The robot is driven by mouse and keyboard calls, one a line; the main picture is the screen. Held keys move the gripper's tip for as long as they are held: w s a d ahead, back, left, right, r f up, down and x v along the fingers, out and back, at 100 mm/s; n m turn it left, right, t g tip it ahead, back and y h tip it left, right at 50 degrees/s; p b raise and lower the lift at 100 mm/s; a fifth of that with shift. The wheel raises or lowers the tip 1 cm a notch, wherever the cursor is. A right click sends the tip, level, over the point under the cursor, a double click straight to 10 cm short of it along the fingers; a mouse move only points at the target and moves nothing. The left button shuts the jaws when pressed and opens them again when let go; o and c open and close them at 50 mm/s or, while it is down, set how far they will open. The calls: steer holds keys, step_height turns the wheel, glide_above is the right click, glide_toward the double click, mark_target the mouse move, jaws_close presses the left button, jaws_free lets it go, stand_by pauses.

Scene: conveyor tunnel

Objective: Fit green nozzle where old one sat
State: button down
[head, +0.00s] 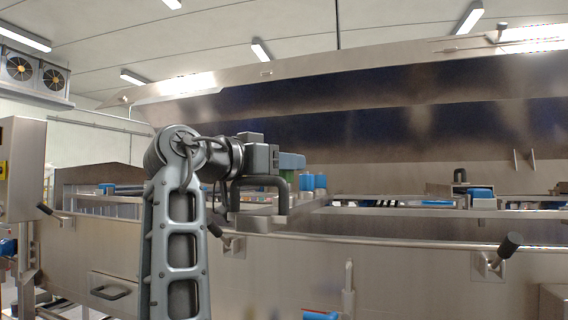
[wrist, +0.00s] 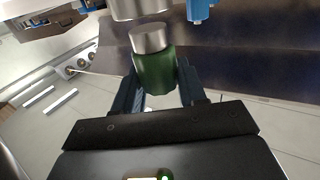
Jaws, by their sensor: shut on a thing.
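My gripper (head: 280,163) is shut on the green nozzle (wrist: 155,72), which sits between the two dark fingers in the wrist view. The nozzle has a ribbed green body and a bare metal collar (wrist: 148,39) at its far end. A wide steel cylinder (wrist: 140,8) lies just beyond the collar at the top edge; I cannot tell whether they touch. In the head view the green nozzle (head: 291,161) shows just past my gripper, partly hidden by it. No old nozzle can be picked out.
Blue nozzles (head: 307,182) stand just right of the green one, and a blue one (wrist: 200,10) shows in the wrist view. The raised steel hood (head: 420,165) rises behind. Black-knobbed handles (head: 509,244) stick out along the tunnel's front edge.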

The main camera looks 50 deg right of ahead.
step_height(320, 180, down, 2)
steer(key=shift+s+d+f, duration=0.1)
steer(key=shift+d, duration=0.05)
steer(key=c, duration=0.5)
jaws_free()
steer(key=shift+c, duration=0.2)
steer(key=w+a+r, duration=0.1)
steer(key=a+r, duration=0.1)
steer(key=a, duration=0.6)
steer(key=shift+a+b, duration=0.15)
steer(key=shift+b, duration=0.3)
